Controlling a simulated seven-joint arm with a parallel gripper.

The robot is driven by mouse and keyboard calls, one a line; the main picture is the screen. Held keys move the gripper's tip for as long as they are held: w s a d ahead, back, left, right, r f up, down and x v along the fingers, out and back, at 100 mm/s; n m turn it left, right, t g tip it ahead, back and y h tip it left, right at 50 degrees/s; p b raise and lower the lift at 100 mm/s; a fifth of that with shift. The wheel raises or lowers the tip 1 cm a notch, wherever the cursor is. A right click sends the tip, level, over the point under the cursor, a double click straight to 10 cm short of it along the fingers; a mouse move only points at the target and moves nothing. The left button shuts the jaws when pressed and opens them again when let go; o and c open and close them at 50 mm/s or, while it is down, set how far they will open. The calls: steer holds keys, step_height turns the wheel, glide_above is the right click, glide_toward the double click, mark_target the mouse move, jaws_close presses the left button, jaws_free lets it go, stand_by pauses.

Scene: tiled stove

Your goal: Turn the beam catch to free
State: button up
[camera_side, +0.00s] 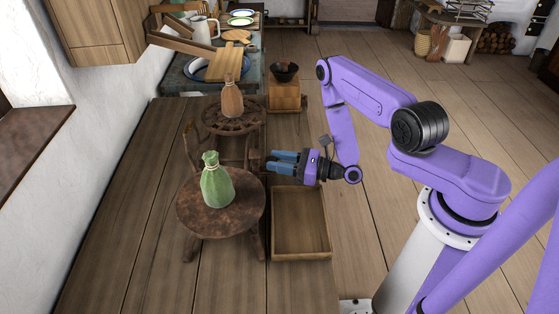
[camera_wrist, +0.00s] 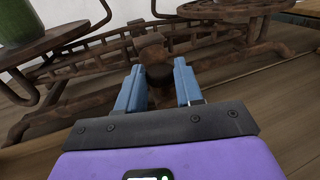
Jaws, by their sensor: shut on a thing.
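A brown balance scale stands on the wooden table. In the side view its near round pan (camera_side: 250,213) carries a green tied sack (camera_side: 216,182), and its far pan (camera_side: 250,127) carries a brown sack (camera_side: 232,101). My gripper (camera_side: 272,160) reaches in level from the right at the middle of the scale. In the wrist view its blue fingers (camera_wrist: 160,72) stand on either side of a dark round knob (camera_wrist: 160,76), the beam catch, and are shut on it. Which way the catch is turned cannot be told. In the side view the catch is hidden by the fingers.
An empty open wooden tray (camera_side: 272,225) lies right of the near pan, below my gripper. A wooden box (camera_side: 284,96) with a dark bowl (camera_side: 284,72) stands farther back. The table's left part (camera_side: 120,230) is clear.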

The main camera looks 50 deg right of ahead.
stand_by(0.4)
steer(key=o, duration=1)
steer(key=shift+d, duration=0.1)
